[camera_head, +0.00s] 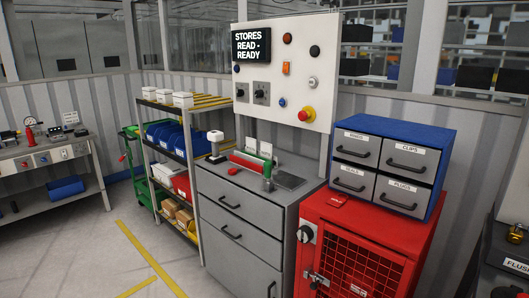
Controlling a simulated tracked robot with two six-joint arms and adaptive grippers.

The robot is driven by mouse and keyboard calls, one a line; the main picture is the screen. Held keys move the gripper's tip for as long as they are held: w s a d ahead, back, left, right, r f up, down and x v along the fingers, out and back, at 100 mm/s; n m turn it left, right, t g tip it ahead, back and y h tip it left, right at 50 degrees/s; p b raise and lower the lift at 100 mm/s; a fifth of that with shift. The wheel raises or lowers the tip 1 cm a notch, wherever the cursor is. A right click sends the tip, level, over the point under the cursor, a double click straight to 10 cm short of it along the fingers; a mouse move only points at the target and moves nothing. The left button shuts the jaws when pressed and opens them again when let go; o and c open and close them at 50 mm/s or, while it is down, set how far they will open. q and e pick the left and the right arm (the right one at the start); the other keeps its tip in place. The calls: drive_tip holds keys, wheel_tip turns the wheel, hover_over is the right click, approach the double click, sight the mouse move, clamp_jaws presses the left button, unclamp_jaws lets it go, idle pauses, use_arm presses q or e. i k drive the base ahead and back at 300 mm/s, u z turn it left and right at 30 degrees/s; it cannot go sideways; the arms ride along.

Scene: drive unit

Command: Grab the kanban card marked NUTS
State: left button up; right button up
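Neither of my grippers shows in the head view.
A panel (284,95) with a "STORES READ-READY" screen stands behind the cabinet. A red mesh-door locker (320,208) carries a blue drawer unit (436,135) at right. A shelf rack (187,160) stands left. The floor in front is clear.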

sight(266, 148)
drive_tip(key=i, duration=0.85)
drive_tip(key=u, duration=0.05)
